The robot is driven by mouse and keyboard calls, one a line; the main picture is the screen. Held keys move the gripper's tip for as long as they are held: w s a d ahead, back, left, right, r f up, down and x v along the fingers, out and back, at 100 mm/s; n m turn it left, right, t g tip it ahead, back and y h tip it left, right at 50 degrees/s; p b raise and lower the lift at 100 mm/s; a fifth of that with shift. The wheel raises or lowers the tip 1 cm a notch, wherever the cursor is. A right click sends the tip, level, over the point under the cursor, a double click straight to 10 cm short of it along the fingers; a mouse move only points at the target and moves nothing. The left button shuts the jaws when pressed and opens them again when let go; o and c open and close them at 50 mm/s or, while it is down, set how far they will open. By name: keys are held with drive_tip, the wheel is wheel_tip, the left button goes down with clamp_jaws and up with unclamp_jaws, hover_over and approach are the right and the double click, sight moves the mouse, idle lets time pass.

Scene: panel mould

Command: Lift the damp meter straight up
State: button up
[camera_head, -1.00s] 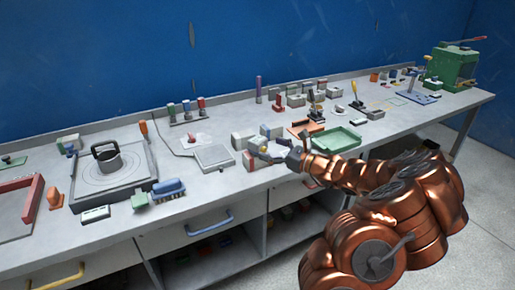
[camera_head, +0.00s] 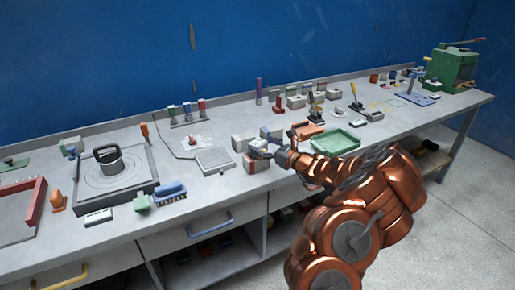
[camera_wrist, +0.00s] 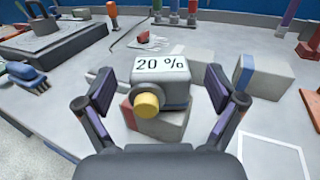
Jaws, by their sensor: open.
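The damp meter (camera_wrist: 160,83) is a grey box with a white top label reading "20 %" and a yellow round knob on its near side. In the wrist view it sits on a pale block with a red end (camera_wrist: 165,122). My gripper (camera_wrist: 160,92) is open, with one dark finger on each side of the meter. A gap shows at the left finger; whether the right finger touches cannot be told. In the head view my gripper (camera_head: 269,148) is at the blocks near the bench's front edge, and the meter there is small and partly hidden.
Another pale block with a blue stripe (camera_wrist: 262,76) stands close to the right finger. A green tray (camera_head: 335,141) lies right of the gripper in the head view. A grey scale-like plate (camera_head: 214,160) lies to the left. A blue brush (camera_head: 171,192) is further left.

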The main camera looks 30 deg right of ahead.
drive_tip(key=shift+w, duration=0.25)
drive_tip(key=c, duration=1.7)
drive_tip(key=shift+r, duration=0.1)
